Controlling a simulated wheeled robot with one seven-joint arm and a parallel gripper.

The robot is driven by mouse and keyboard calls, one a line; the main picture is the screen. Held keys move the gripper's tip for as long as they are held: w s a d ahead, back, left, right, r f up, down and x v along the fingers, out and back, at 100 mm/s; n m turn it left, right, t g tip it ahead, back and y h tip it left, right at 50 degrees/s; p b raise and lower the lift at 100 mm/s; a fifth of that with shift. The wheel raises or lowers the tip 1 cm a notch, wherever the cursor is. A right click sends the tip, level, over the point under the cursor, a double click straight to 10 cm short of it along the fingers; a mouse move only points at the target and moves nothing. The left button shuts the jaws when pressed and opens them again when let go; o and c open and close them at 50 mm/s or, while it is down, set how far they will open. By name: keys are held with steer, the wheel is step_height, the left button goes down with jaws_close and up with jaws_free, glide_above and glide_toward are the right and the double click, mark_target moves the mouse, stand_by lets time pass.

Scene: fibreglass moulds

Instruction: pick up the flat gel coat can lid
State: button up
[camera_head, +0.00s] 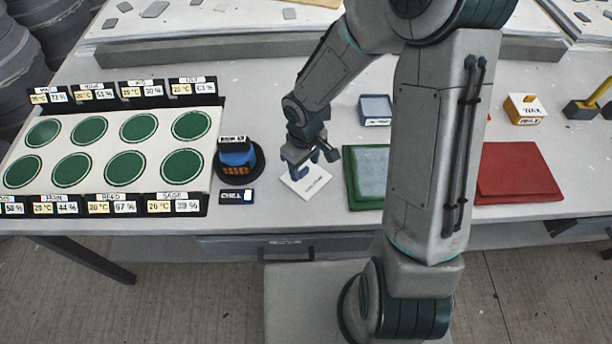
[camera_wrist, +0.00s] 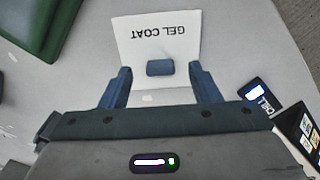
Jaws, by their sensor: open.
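The gel coat can lid (camera_head: 306,184) is a flat white square on the grey table, left of the green mat. In the wrist view the lid (camera_wrist: 183,35) carries the words GEL COAT, upside down, and a small blue block-shaped knob (camera_wrist: 160,67) near its edge. My gripper (camera_head: 312,163) is over the lid. In the wrist view my gripper (camera_wrist: 159,78) is open, with one blue finger on each side of the knob and a gap to each. How high the fingertips are above the lid is hard to tell.
A dark round base with a blue item (camera_head: 237,158) and a small CHILL display (camera_head: 237,196) stand left of the lid. A green mat (camera_head: 352,180) lies close on the right, with a red one (camera_head: 512,172) farther right. A blue-grey box (camera_head: 375,108) stands behind.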

step_height(320, 180, down, 2)
steer(key=shift+f, duration=0.1)
steer(key=c, duration=1.1)
steer(key=shift+o, duration=0.2)
